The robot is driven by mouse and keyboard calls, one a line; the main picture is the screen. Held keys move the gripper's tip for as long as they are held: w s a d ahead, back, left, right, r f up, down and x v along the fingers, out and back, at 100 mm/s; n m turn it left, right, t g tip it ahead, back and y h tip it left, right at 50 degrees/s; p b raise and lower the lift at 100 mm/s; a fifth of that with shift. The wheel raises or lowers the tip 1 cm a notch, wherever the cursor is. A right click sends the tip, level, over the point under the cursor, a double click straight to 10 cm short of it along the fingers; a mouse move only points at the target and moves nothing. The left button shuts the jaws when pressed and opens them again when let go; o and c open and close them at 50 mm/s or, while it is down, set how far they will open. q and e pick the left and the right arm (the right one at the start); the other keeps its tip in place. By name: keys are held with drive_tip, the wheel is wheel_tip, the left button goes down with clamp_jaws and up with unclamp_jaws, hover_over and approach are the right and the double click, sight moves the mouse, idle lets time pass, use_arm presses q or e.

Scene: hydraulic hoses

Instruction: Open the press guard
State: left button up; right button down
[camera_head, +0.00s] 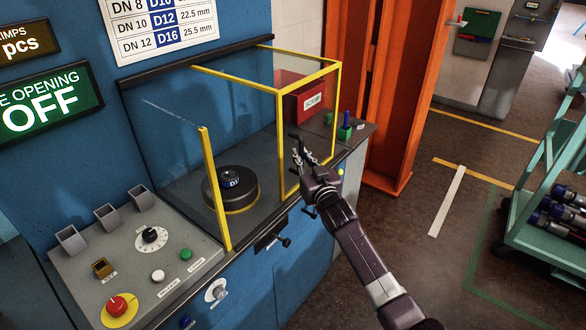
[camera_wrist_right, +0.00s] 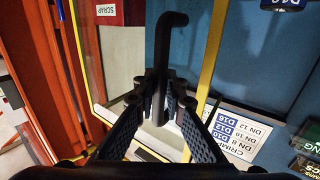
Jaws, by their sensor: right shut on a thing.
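The press guard (camera_head: 281,140) is a clear box with yellow edges on the blue press. Its yellow-framed section stands toward the right, over the red scrap box. A separate yellow post (camera_head: 214,190) stands at the left, and the black round die (camera_head: 231,188) shows between the two. My right gripper (camera_head: 301,152) is at the guard's front, near its yellow upright. In the right wrist view, my right gripper (camera_wrist_right: 160,92) is shut on the black guard handle (camera_wrist_right: 164,50), whose bent end rises above the fingers. My left gripper is out of view.
A sloping control panel (camera_head: 140,255) with a red button (camera_head: 117,306) and a dial is at lower left. An orange pillar (camera_head: 375,95) stands to the right of the press. A teal rack (camera_head: 545,195) is farther right, with open floor between.

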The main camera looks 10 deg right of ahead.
drive_tip(key=w+d, duration=0.2)
drive_tip(key=d, duration=0.1)
drive_tip(key=shift+w+b, duration=0.2)
drive_tip(key=shift+b, duration=0.15)
drive_tip(key=c, duration=2.3)
unclamp_jaws()
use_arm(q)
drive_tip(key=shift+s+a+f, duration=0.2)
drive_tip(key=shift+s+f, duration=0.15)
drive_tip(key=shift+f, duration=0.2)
use_arm(e)
drive_tip(key=s+d, duration=0.1)
drive_tip(key=s, duration=1.1)
